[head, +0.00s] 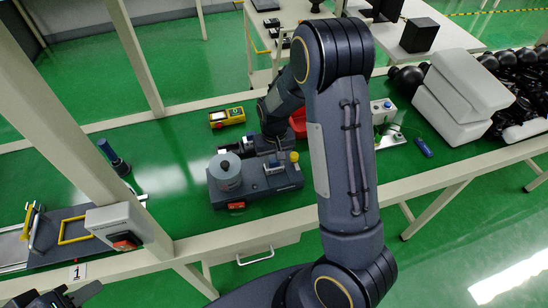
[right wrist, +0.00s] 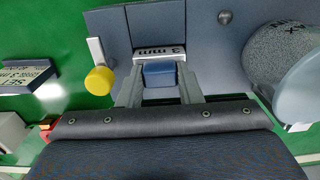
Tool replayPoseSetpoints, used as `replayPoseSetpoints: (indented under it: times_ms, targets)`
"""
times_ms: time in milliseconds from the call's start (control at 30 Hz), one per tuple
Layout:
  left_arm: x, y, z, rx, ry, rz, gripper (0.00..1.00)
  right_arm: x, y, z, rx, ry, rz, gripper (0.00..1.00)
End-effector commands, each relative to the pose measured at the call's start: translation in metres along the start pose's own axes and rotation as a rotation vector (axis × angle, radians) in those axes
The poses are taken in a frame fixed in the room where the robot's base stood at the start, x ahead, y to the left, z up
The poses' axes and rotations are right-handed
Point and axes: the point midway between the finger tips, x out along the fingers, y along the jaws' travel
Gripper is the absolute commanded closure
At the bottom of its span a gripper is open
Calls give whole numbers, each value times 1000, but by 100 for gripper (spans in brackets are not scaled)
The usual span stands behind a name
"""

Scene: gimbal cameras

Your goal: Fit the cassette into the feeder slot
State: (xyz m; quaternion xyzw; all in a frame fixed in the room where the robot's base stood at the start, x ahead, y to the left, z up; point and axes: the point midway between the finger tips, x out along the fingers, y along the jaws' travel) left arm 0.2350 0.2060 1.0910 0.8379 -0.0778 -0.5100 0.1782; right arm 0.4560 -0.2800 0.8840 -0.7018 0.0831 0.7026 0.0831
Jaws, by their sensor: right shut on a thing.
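The feeder, a dark grey machine with a grey round drum (head: 226,172) and a yellow knob (head: 294,157), stands on the green bench top. My right gripper (right wrist: 160,88) is shut on a small blue block (right wrist: 159,76), apparently the cassette, between its two grey fingers. I cannot tell how deep the cassette sits, and the slot is hidden. The yellow knob (right wrist: 99,80) is left of the fingers. My left gripper (head: 60,298) is partly visible at the bottom left; its jaws are unclear.
A yellow meter (head: 227,117) lies behind the feeder. A labelled dark block (right wrist: 28,76) lies to the left in the wrist view. White boxes (head: 462,85) and black round parts (head: 525,70) crowd the right end.

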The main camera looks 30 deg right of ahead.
Motion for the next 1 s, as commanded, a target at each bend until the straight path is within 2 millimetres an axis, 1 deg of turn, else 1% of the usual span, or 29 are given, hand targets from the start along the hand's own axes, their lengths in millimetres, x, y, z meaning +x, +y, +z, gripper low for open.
replayPoseSetpoints:
  times_ms: [133, 233, 267, 400, 433, 667, 800, 867, 1000]
  targets:
    - [0, 0, 0, 0, 0, 0, 64, 0, 0, 0, 0, 1, 0, 100]
    - [4, -2, 2, 0, 0, 0, 64, 4, 0, 0, 0, 1, 0, 100]
    - [3, -2, 2, 0, 0, 0, 64, 4, 0, 0, 0, 1, 0, 67]
    - [2, -1, 1, 0, 0, 0, 64, 2, 0, 0, 0, 0, 0, 48]
    - [2, -1, 1, 0, 0, 0, 64, 2, 0, 0, 0, 0, 0, 46]
    - [2, -1, 1, 0, 0, 0, 64, 2, 0, 0, 0, 1, 0, 46]
    - [0, 0, 0, 0, 0, 0, 64, -5, 0, -1, 0, 3, -1, 46]
    - [1, 0, 0, 0, 0, 0, 64, -12, -1, -1, 0, 5, -2, 46]
    - [3, -1, 1, 0, 0, 0, 64, -40, -1, -2, -1, 8, -3, 46]
